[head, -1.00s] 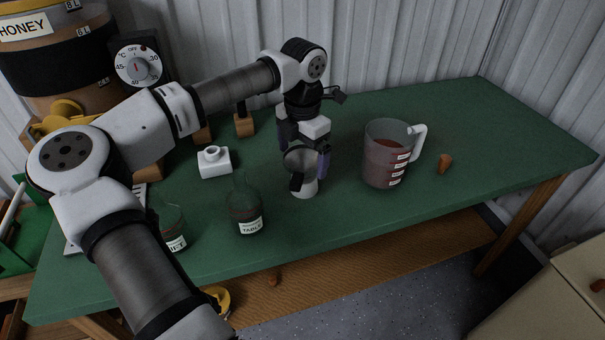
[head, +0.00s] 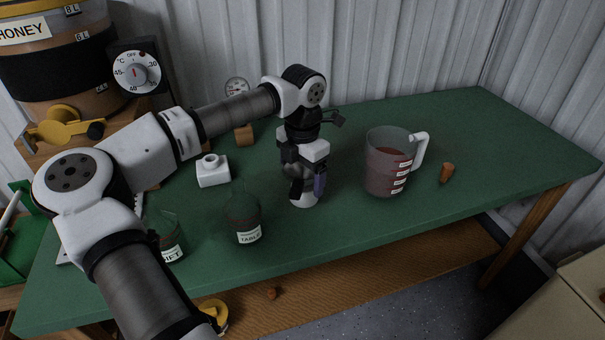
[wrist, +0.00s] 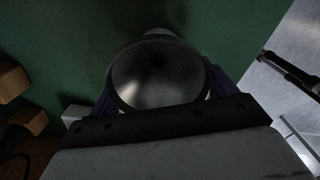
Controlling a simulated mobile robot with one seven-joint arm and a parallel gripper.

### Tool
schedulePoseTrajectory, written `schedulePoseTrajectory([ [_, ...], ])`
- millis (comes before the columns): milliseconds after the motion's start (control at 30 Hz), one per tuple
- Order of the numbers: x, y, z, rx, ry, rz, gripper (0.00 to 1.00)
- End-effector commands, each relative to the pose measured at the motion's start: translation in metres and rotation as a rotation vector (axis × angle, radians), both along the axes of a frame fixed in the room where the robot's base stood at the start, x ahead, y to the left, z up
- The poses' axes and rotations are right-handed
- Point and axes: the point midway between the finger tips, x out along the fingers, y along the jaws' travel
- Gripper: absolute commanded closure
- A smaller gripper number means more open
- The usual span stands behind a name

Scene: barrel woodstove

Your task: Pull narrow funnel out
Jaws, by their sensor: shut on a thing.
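The funnel is a grey metallic cone; its round mouth (wrist: 158,75) fills the middle of the wrist view, between my fingers. In the head view my gripper (head: 307,187) points down over the table and is shut on the funnel, which is mostly hidden by the fingers. A white piece (head: 305,201) shows just below the fingertips, at the table; a bit of white also shows past the funnel's rim in the wrist view (wrist: 160,33). I cannot tell whether the funnel's spout sits inside it.
A measuring jug (head: 388,170) with red-brown liquid stands close to the right, with a cork (head: 447,173) beyond it. Dark glass jars (head: 243,218) stand left in front. A white block (head: 213,171) lies to the left. The green table (head: 480,130) is clear at right.

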Motion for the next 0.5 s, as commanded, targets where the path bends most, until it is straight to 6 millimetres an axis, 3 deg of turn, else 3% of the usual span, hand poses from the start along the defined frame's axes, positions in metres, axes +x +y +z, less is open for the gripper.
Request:
schedulePoseTrajectory([
  [500, -0.0001, 0.0001, 0.0063, 0.001, -0.001, 0.0, 0.48],
])
